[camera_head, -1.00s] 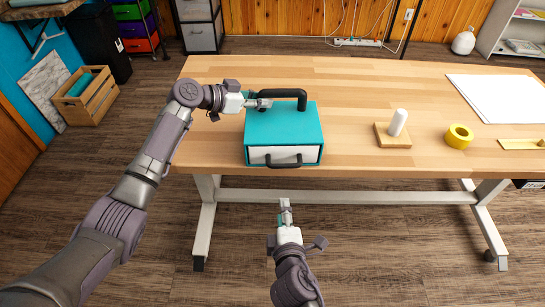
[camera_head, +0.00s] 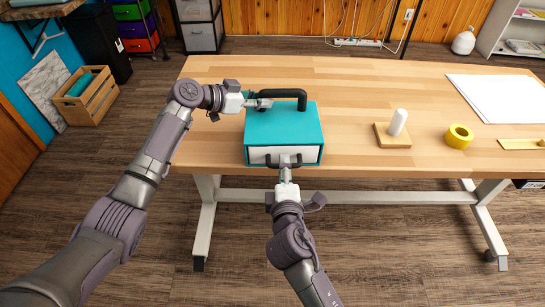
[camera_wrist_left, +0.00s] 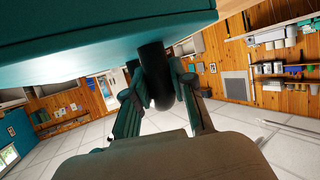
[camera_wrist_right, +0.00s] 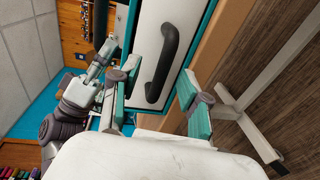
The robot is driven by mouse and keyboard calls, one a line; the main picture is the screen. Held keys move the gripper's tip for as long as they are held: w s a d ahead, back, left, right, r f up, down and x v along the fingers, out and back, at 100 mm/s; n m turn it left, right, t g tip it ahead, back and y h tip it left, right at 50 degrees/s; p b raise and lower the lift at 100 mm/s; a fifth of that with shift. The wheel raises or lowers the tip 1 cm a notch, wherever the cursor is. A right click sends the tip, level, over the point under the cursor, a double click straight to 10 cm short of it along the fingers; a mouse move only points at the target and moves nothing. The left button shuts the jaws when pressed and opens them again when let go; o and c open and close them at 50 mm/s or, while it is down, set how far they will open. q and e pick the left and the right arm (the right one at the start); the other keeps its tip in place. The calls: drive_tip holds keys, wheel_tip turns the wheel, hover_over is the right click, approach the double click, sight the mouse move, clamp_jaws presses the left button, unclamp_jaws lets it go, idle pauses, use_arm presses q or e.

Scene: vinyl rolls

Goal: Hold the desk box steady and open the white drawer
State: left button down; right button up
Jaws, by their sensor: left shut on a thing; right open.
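The teal desk box (camera_head: 284,126) sits near the front edge of the table, with a black top handle (camera_head: 284,93) and a white drawer (camera_head: 262,156) facing me. My left gripper (camera_head: 264,103) is shut on the top handle at its left end; the left wrist view shows the dark handle (camera_wrist_left: 157,85) between the fingers. My right gripper (camera_head: 285,168) is open in front of the drawer. In the right wrist view the black drawer handle (camera_wrist_right: 164,65) lies ahead, between the spread fingers. The drawer looks closed.
The wooden table (camera_head: 350,130) also carries a white roll on a wooden stand (camera_head: 397,125), yellow tape (camera_head: 459,136) and a white sheet (camera_head: 500,97), all right of the box. The tabletop between box and stand is clear.

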drive_tip(key=shift+w+f, duration=0.2)
drive_tip(key=shift+w, duration=0.7)
clamp_jaws()
